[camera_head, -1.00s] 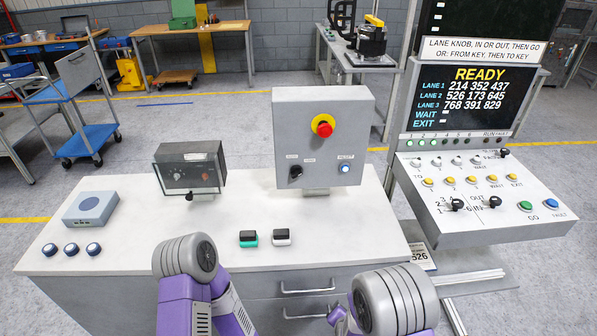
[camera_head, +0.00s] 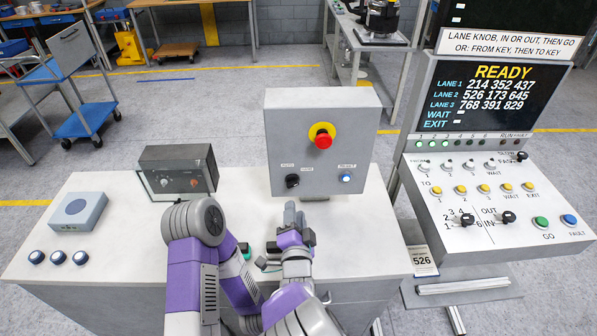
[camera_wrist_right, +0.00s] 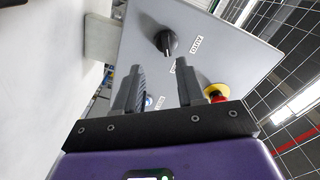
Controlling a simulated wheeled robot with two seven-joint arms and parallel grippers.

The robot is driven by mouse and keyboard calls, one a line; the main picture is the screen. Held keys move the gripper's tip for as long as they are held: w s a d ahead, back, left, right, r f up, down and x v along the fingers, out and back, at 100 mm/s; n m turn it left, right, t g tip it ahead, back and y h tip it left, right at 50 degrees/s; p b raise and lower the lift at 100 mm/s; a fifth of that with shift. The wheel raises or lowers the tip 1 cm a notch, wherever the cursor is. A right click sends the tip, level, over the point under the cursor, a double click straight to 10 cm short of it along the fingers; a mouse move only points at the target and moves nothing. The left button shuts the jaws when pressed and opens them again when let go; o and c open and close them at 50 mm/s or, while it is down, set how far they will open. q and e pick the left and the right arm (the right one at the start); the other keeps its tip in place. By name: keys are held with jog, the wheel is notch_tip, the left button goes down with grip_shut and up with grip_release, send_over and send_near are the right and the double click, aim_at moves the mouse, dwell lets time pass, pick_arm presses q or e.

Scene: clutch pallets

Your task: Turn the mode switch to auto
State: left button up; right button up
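The mode switch (camera_head: 292,181) is a black knob low on the left of the grey control box's front, with small labels above it. In the right wrist view the knob (camera_wrist_right: 166,42) is beyond my fingertips, near the AUTO label (camera_wrist_right: 197,45). Its exact setting is hard to tell. My right gripper (camera_head: 293,212) is in front of the box, below the knob. In the wrist view the right gripper (camera_wrist_right: 158,80) is open and empty, its fingers apart and clear of the knob. My left arm shows at the front left, but its gripper is not visible.
The box (camera_head: 320,105) also carries a red emergency stop (camera_head: 322,140) on a yellow ring and a lit blue button (camera_head: 345,178). A dark tester box (camera_head: 178,170) stands to the left. A sloped console (camera_head: 500,235) stands to the right.

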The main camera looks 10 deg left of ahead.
aim_at(293, 186)
jog(key=x, duration=0.5)
jog(key=r+x, duration=0.1)
jog(key=x, duration=0.2)
jog(key=shift+a, duration=0.1)
jog(key=shift+c, duration=0.4)
grip_shut()
